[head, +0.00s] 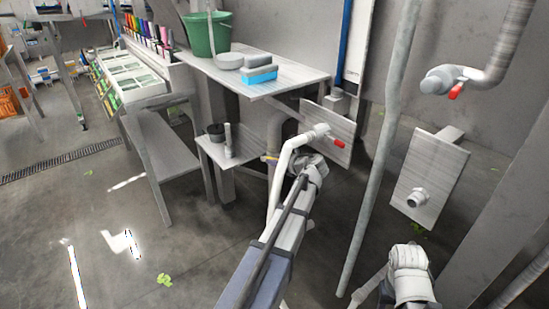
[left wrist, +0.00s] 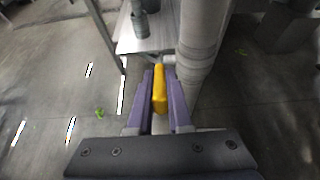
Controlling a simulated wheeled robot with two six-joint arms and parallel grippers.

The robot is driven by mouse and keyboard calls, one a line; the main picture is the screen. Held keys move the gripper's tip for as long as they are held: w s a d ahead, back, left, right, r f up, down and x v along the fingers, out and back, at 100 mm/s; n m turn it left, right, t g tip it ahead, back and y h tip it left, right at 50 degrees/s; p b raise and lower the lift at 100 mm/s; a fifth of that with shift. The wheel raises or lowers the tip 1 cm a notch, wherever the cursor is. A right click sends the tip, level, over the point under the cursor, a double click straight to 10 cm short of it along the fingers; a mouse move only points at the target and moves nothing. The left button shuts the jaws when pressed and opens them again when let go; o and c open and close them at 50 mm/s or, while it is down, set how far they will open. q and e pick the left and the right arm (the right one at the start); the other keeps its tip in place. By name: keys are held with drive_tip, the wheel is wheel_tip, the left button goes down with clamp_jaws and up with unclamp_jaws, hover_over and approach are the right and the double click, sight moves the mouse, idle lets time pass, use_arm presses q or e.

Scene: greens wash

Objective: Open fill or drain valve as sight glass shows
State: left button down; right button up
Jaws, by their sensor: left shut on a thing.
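My left gripper (head: 272,157) reaches in beside the grey pipe (head: 276,130) under the bench, partly hidden by a white bent pipe. In the left wrist view its purple fingers (left wrist: 160,95) are shut on a yellow lever handle (left wrist: 160,88), beside a thick grey pipe (left wrist: 203,40). A red-handled valve (head: 337,143) sits on a panel above and right of this gripper. Another red handle (head: 455,92) is on a pipe at the upper right. A narrow blue upright strip (head: 343,40) runs along the wall; I cannot tell a sight glass level from it. My right gripper is not seen.
A bench (head: 255,88) carries a green bucket (head: 207,35) and a blue-and-grey block. A low shelf (head: 215,150) holds a dark cup. A long grey pipe (head: 385,130) slants between my arms. A panel with a spout (head: 418,197) stands right. The left floor is open.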

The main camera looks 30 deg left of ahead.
use_arm(q)
drive_tip(key=c, duration=0.8)
unclamp_jaws()
drive_tip(key=shift+c, duration=0.2)
drive_tip(key=shift+d+r, duration=0.1)
drive_tip(key=s+d, duration=0.5)
drive_tip(key=d, duration=0.7)
drive_tip(key=shift+r, duration=0.15)
